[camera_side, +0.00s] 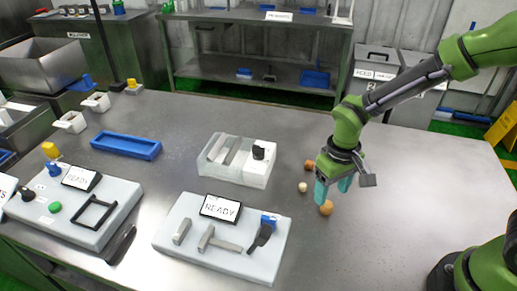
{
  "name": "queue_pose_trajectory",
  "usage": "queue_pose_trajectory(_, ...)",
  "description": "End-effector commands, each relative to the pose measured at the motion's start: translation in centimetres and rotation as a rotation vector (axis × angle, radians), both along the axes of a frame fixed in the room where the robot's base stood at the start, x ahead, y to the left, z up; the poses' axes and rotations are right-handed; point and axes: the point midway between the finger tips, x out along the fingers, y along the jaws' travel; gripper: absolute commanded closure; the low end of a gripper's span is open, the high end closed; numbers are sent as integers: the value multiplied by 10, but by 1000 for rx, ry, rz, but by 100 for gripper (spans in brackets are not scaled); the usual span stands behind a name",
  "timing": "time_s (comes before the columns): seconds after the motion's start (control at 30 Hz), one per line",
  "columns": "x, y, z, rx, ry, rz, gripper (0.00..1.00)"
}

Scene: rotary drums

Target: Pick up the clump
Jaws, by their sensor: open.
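Several small rounded lumps lie on the steel table (400,215) near my gripper. An orange-brown lump (326,208) is right below the fingertips, a small pale lump (302,187) lies to the left, and a brownish lump (309,165) lies farther back. I cannot tell which of them is the clump. My gripper (333,192) points down with its teal fingers apart and nothing seen between them. The fingertips are close to the orange-brown lump; whether they touch it is unclear.
A pale open-topped box unit (217,172) stands left of the lumps. A white panel with a READY screen (221,208) is in front, and another panel (75,231) is at left. A blue tray (126,146) lies behind it. The table's right side is clear.

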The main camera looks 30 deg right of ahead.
Motion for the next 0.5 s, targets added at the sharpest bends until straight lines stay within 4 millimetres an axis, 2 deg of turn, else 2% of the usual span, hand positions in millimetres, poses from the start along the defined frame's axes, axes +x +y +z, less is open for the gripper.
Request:
queue_pose_trajectory(0.3, -4, 4, -44, -1, 4, 0, 37)
queue_pose_trajectory(0.5, -4, 4, -48, 0, 1, 0, 37)
